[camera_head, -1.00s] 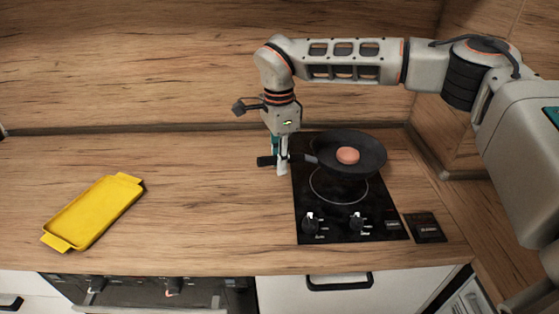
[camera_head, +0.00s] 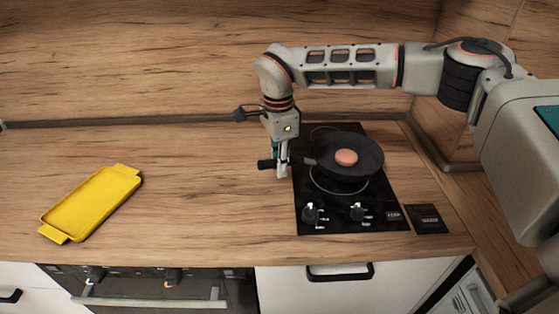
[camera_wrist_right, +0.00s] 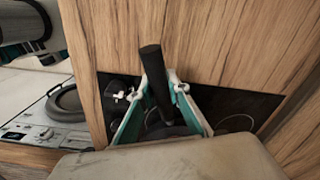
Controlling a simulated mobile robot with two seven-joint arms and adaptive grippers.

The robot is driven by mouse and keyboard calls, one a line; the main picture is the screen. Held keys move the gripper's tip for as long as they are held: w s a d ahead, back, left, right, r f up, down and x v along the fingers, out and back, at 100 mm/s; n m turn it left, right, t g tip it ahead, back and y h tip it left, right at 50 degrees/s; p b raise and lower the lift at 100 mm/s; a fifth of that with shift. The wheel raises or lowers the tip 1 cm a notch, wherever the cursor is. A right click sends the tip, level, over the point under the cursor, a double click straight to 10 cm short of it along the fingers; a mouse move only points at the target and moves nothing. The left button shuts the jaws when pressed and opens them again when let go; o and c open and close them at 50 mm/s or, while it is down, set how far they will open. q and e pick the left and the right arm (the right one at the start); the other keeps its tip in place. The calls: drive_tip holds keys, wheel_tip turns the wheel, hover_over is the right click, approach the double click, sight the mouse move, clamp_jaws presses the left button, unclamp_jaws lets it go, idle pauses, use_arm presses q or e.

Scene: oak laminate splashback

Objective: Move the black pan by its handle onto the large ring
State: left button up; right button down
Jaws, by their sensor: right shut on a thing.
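The black pan (camera_head: 362,165) is over the black hob (camera_head: 322,218), with a round orange-brown item (camera_head: 346,157) in it. Its handle (camera_head: 302,160) points left. My right gripper (camera_head: 283,172) is shut on the handle, which also shows between the fingers in the right wrist view (camera_wrist_right: 151,62). The large ring (camera_head: 337,193) shows its near arc in front of the pan; the pan hides the rest. Another ring's arc shows behind the pan (camera_head: 322,128). I cannot tell whether the pan touches the hob. My left gripper is out of view.
A yellow tray (camera_head: 92,203) lies on the left of the wooden counter. Two knobs (camera_head: 311,213) stand at the hob's front, and a small dark plate (camera_head: 427,219) lies to its right. The counter between tray and hob is clear.

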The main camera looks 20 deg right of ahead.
drive_tip(key=shift+f+b, duration=0.45)
drive_tip(key=shift+f, duration=1.15)
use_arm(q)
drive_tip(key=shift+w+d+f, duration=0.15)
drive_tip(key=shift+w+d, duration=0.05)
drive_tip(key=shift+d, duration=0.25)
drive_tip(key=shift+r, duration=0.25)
use_arm(e)
drive_tip(key=shift+f, duration=0.1)
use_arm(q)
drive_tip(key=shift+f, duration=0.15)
use_arm(e)
drive_tip(key=shift+f, duration=0.35)
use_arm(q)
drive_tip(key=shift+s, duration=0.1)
use_arm(e)
drive_tip(key=c, duration=1.8)
unclamp_jaws()
drive_tip(key=shift+c, duration=0.2)
drive_tip(key=shift+f, duration=0.1)
